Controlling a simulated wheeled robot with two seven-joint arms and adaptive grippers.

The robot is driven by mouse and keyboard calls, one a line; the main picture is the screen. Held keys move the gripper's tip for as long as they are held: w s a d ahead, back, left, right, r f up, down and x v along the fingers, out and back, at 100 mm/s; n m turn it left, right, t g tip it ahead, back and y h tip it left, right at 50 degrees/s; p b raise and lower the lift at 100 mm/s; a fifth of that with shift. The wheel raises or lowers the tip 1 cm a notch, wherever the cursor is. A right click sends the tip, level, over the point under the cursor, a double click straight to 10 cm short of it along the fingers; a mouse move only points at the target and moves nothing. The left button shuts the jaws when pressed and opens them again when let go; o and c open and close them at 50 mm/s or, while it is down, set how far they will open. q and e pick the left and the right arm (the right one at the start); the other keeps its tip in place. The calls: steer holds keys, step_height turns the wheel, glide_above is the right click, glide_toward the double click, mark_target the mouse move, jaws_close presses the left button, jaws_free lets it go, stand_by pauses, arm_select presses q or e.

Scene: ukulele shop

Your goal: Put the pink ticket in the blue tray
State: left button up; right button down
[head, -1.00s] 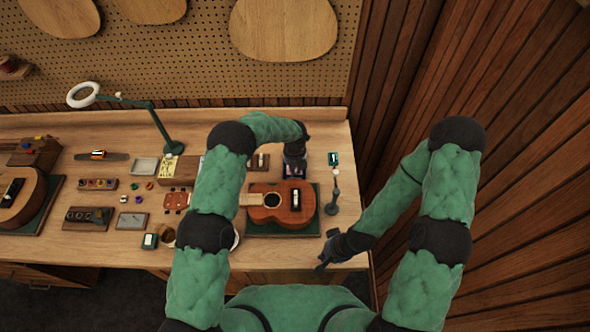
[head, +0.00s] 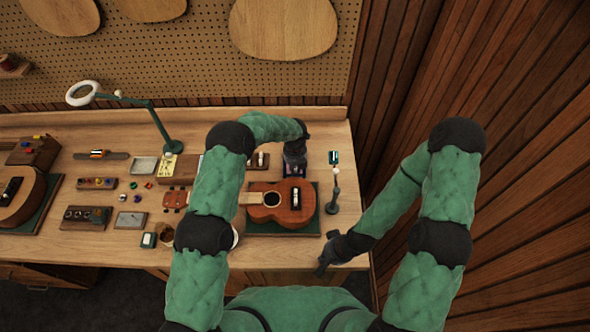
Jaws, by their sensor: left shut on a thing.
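My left gripper (head: 294,162) is at the back right of the workbench, just behind the ukulele, pointing down. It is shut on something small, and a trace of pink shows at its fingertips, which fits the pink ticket. The ticket's outline is too small and too covered to make out. A small dark blue-purple tray (head: 299,174) shows around and under the fingertips. I cannot tell whether the ticket touches it. My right gripper (head: 325,264) is low at the bench's front right edge, with nothing visible in it; its finger opening is unclear.
A brown ukulele (head: 286,215) lies on a dark green mat (head: 270,235) in front of the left gripper. A small stand (head: 334,190) rises to its right. A green lamp (head: 150,120) and several small parts and blocks occupy the bench's left half.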

arm_select(q)
steer(key=f, duration=0.1)
steer(key=s+f, duration=0.1)
steer(key=shift+s+a+f, duration=0.1)
steer(key=shift+s+f, duration=0.2)
steer(key=shift+f, duration=0.05)
arm_select(e)
steer(key=shift+f, duration=0.2)
arm_select(q)
steer(key=o, duration=0.9)
steer(key=shift+c, duration=0.2)
steer(key=shift+w+f, duration=0.2)
steer(key=shift+w, duration=0.15)
arm_select(e)
steer(key=shift+w+f, duration=0.1)
steer(key=shift+w, duration=0.2)
arm_select(q)
steer(key=shift+r, duration=0.1)
steer(key=shift+d, duration=0.2)
steer(key=o, duration=0.6)
steer(key=shift+o, duration=0.3)
steer(key=shift+w+r, duration=0.2)
steer(key=shift+r, duration=0.15)
